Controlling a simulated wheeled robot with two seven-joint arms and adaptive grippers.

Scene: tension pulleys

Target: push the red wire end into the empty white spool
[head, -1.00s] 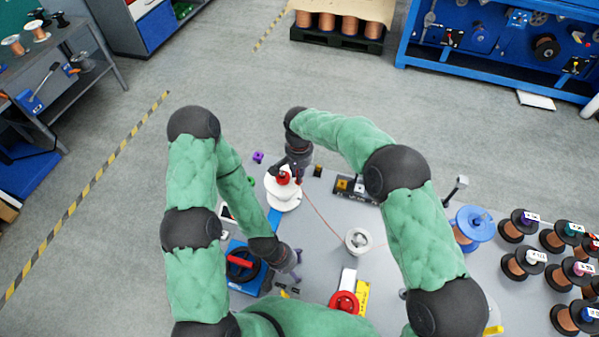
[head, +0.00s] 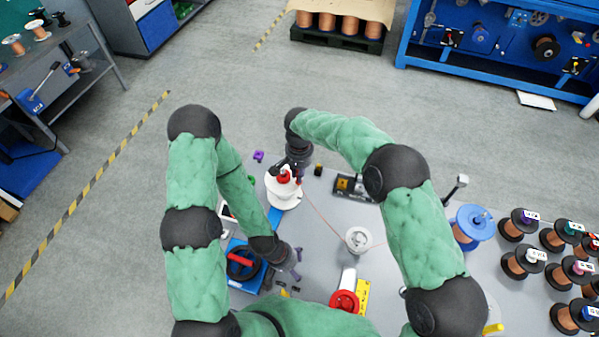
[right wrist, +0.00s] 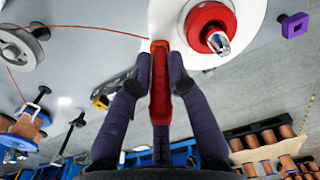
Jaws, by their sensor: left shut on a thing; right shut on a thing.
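The empty white spool (head: 284,193) with a red hub stands at the table's far left edge. In the right wrist view its white flange (right wrist: 255,28) and red hub (right wrist: 205,22) with a metal tip fill the top. My right gripper (right wrist: 160,62) is shut on the red wire end (right wrist: 160,95), just beside the flange; whether they touch is unclear. The thin wire (right wrist: 85,30) runs away to the left. In the head view the right gripper (head: 290,174) is at the spool's top. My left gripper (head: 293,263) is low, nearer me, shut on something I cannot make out.
A white-and-grey pulley (head: 358,240) stands mid-table along the wire. A blue device with a red handle (head: 240,262) is beside my left gripper. A red wheel (head: 343,302) is at the near edge, a blue spool (head: 470,226) and several copper spools (head: 522,262) at right.

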